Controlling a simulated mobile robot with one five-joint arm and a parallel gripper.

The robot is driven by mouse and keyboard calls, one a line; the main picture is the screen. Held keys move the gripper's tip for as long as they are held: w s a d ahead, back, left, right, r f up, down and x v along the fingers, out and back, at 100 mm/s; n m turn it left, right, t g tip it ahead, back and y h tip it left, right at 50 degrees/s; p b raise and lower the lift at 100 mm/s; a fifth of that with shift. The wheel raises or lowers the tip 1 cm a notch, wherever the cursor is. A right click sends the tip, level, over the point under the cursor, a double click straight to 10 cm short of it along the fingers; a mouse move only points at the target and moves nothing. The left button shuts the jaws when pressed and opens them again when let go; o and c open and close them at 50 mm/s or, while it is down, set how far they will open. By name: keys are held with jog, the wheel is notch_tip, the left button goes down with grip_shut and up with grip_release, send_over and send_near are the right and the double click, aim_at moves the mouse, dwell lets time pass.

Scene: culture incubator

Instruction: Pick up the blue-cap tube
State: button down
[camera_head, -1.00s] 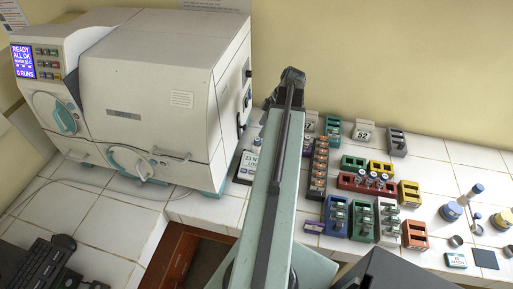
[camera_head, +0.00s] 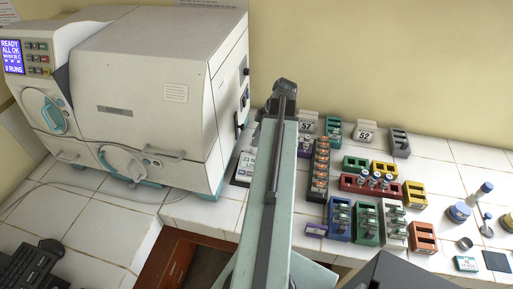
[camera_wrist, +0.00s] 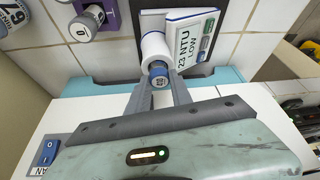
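In the wrist view a blue-cap tube (camera_wrist: 158,76) shows its blue cap end between the two fingertips of my gripper (camera_wrist: 159,88). A white rounded body (camera_wrist: 155,46) lies beyond the cap, beside a white display panel (camera_wrist: 190,38) with printed text. The fingers stand on either side of the cap; whether they touch it I cannot tell. In the head view my arm hides the gripper and the tube. The same panel shows partly in the head view (camera_head: 243,168), just left of my arm.
A large white incubator (camera_head: 150,100) stands left of my arm. Right of it are coloured racks, including a red rack (camera_head: 352,183), a blue rack (camera_head: 339,232) and an orange rack (camera_head: 423,244). A purple holder (camera_wrist: 111,14) with a grey-capped tube (camera_wrist: 83,30) is at upper left in the wrist view.

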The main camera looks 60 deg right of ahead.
jog(key=shift+r, duration=0.15)
notch_tip(320, 180, up, 10)
jog(key=p, duration=1)
